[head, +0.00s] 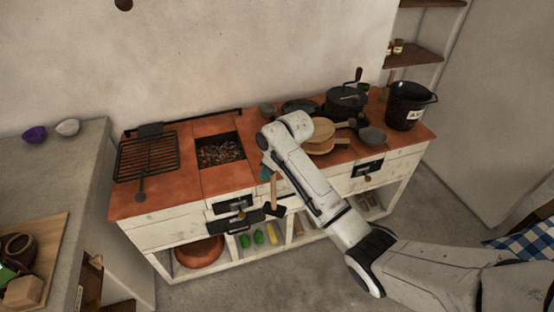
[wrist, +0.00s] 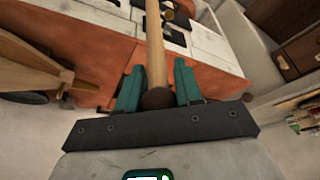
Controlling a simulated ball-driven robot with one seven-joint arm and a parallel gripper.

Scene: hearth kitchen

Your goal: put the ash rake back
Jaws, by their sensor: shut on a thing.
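The ash rake (head: 274,190) has a pale wooden handle and a small dark head (head: 275,210). My gripper (head: 266,173) is shut on its handle, and the rake hangs head down in front of the stove front. In the wrist view my gripper (wrist: 157,72) has its teal fingers on both sides of the handle (wrist: 155,42), near its dark rounded end (wrist: 158,98). The rake head is not clear in the wrist view. The hearth stove (head: 222,180) has a tiled top, white front and an open bed of ash or coals (head: 220,152).
A grill grate (head: 147,155) lies on the stove's left. Wooden boards (head: 322,134), a black pot (head: 345,102) and a dark bucket (head: 408,106) stand to its right. A dark box with a knob (head: 237,220) juts from the front. The floor ahead (head: 300,275) is clear.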

